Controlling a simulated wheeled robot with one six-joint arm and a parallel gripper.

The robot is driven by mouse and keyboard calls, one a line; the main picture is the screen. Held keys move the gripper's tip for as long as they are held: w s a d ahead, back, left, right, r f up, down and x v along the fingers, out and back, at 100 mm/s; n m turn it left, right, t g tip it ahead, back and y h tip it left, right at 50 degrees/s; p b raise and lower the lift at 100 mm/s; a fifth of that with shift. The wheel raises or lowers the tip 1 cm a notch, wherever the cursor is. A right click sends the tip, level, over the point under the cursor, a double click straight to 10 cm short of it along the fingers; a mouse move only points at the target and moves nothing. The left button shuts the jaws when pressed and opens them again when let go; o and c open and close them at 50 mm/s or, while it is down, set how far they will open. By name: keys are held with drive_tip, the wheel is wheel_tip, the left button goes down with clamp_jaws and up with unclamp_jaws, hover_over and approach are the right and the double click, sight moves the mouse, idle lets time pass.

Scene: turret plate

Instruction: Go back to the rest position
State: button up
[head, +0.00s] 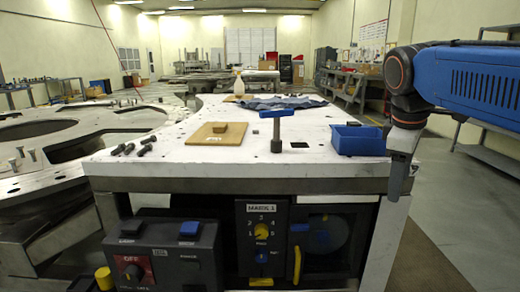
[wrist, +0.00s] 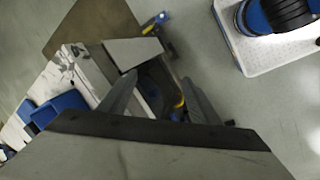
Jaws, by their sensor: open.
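My gripper (head: 394,184) hangs at the right front corner of the white table (head: 215,166) in the head view, pointing down. In the wrist view my gripper (wrist: 157,98) has its two fingers apart, with nothing held between them. A blue open bin (head: 358,140) stands on the table just left of the gripper, apart from it. The bin also shows at the left of the wrist view (wrist: 58,105).
Black bolts (head: 135,148) lie at left. Control boxes (head: 165,255) sit below the front edge. Floor is clear at right.

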drive_tip(key=s+a+f+m+t+y, duration=0.1)
drive_tip(key=s+f+m, duration=0.4)
drive_tip(key=f, duration=0.5)
drive_tip(key=s+a+f+m+t+y, duration=0.1)
drive_tip(key=s+f+m, duration=0.3)
drive_tip(key=s+f, duration=0.6)
drive_tip(key=shift+a+f+m, duration=0.4)
drive_tip(key=shift+a+f, duration=0.05)
drive_tip(key=shift+f, duration=0.2)
